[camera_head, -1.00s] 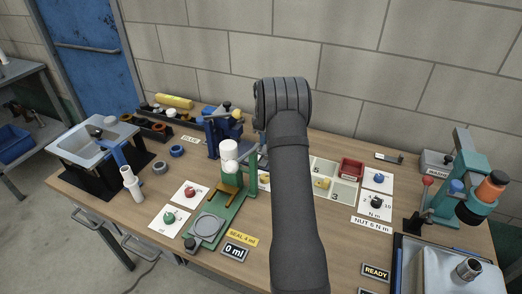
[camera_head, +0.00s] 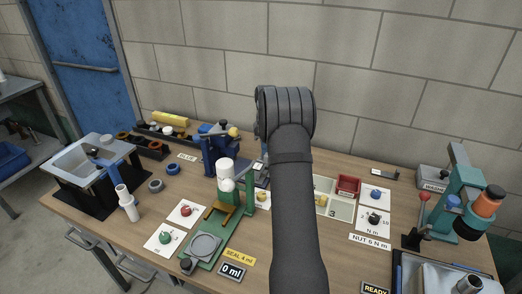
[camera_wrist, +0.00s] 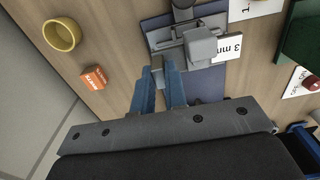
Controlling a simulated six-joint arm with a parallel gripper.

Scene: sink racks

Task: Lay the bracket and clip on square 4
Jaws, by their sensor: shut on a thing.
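In the wrist view my gripper (camera_wrist: 160,68) has its two blue fingers shut on a small part at a grey fixture (camera_wrist: 178,40). The part is mostly hidden between the fingertips, and I cannot tell whether it is the bracket, the clip or both. A light grey block (camera_wrist: 201,45) sits on the fixture just right of the fingertips. In the head view my arm hides the gripper and this spot. The pale tray (camera_head: 342,212) of numbered squares is partly behind my arm, with a yellow piece (camera_head: 322,200) in one square. I cannot make out square 4.
In the wrist view a yellow cup (camera_wrist: 62,34) and an orange box (camera_wrist: 94,77) lie left of the fixture. In the head view a red bin (camera_head: 348,184) stands at the tray's back. A green press (camera_head: 462,190) stands right and a green dispenser (camera_head: 222,215) left.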

